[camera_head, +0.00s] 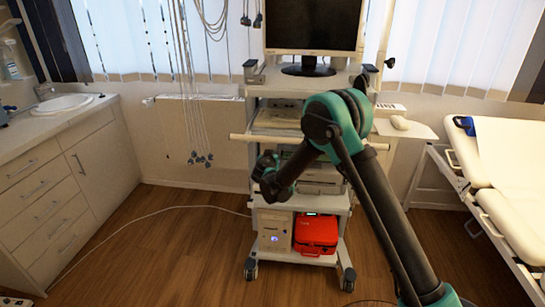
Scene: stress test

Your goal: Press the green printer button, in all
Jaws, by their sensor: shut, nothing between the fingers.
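A pale printer-like device (322,186) sits on a middle shelf of the wheeled medical cart (338,206), partly hidden behind my arm. I cannot make out a green button on it. A small green glow (311,213) shows lower down, above the red case, and I cannot tell what it belongs to. My gripper (268,180) is at the end of my black and teal arm, in front of the cart's left side and left of the device in the picture. It is shut and empty. Its fingertips are hard to make out, and I cannot tell whether it touches anything.
A monitor (313,25) stands on top of the cart. A red case (316,233) and a computer tower (274,230) sit on the bottom shelf. A counter with a sink (62,103) is left, an examination bed (505,160) right. Cables hang left of the cart. The wooden floor (165,250) ahead is mostly clear.

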